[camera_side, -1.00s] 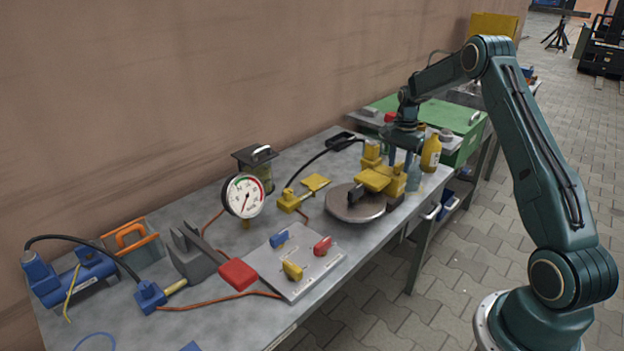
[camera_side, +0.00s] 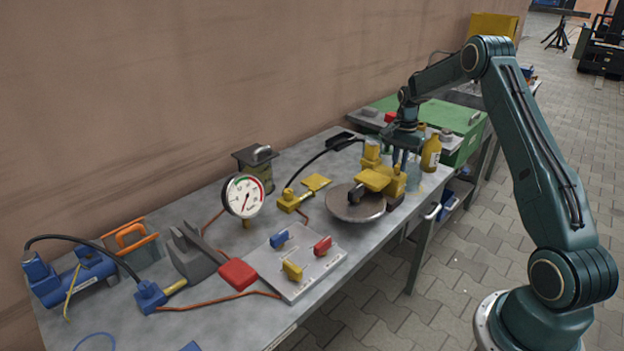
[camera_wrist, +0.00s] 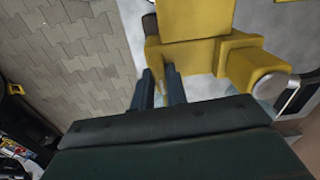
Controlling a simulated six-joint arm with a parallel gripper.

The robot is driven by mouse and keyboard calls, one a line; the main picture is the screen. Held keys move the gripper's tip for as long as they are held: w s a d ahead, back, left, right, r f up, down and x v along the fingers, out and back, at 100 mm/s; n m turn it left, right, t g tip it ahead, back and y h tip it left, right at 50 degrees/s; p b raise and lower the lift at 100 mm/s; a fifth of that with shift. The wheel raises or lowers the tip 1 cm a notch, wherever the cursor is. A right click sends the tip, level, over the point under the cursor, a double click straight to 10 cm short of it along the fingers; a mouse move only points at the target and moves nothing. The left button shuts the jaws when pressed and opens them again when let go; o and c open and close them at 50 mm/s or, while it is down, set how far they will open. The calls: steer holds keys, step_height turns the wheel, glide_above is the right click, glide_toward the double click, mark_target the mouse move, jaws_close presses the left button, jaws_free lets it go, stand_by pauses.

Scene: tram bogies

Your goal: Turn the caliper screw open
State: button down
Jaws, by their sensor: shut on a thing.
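The yellow brake caliper (camera_side: 374,181) sits over the edge of a round grey disc (camera_side: 350,207) on the bench. It fills the top of the wrist view (camera_wrist: 195,52), with a grey-capped yellow cylinder (camera_wrist: 262,75) on its right. My gripper (camera_side: 402,165) points down at the caliper's back right side. In the wrist view my gripper's two dark fingers (camera_wrist: 159,75) stand close together beside the yellow body. They are shut at the place of the caliper screw. The screw itself is hidden by the fingers and the caliper.
Bottles, one of them yellow (camera_side: 431,153), stand close behind my gripper. A green case (camera_side: 455,130) is behind them. A dial gauge (camera_side: 244,196) and a plate with coloured handles (camera_side: 292,262) are to the left. A black hose (camera_side: 314,162) arches left of the caliper.

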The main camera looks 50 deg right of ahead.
mark_target(399, 163)
steer(key=n, duration=0.4)
steer(key=shift+n, duration=0.3)
steer(key=n, duration=0.4)
steer(key=shift+n, duration=0.3)
steer(key=n, duration=0.4)
steer(key=shift+n, duration=2)
steer(key=shift+r, duration=0.1)
steer(key=c, duration=1.4)
jaws_free()
step_height(399, 163, up, 14)
